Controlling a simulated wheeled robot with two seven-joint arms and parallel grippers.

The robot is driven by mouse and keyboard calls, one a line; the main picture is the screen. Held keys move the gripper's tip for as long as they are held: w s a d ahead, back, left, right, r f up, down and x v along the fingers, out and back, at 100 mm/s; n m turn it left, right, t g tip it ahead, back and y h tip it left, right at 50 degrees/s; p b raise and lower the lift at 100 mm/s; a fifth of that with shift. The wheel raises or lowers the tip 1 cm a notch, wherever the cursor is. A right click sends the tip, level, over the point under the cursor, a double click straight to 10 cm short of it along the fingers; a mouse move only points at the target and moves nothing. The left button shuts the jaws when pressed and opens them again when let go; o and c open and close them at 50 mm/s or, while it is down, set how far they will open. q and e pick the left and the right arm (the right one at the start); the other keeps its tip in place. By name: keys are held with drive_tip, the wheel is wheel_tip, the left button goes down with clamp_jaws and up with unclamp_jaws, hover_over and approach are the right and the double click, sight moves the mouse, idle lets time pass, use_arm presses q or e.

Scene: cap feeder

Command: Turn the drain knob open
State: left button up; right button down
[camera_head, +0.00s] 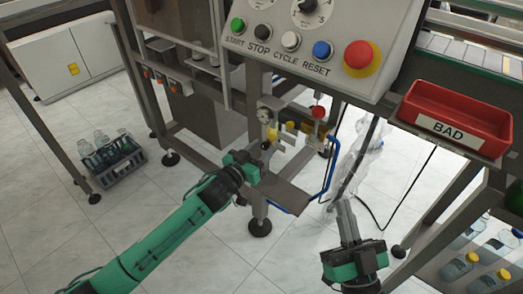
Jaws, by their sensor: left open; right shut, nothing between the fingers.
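Below the control panel, a small air unit is mounted on the machine frame, with a round gauge (264,115), yellow parts (272,133) and a red knob (318,112). I cannot make out for certain which small part is the drain knob. My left gripper (263,150) is open, close to the lower left of the air unit; its fingers are small in the picture, and I cannot tell whether they touch anything. My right gripper (344,207) is shut and empty, pointing up, apart from the unit and to its lower right.
The control panel (290,65) with buttons overhangs the unit. A red BAD bin (455,113) stands at the right. A blue hose (330,178) and clear plastic (360,150) hang near my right gripper. A bottle crate (112,168) stands on the floor at left.

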use_arm(q)
drive_tip(key=shift+w+d, duration=0.1)
drive_tip(key=shift+w, duration=0.05)
clamp_jaws()
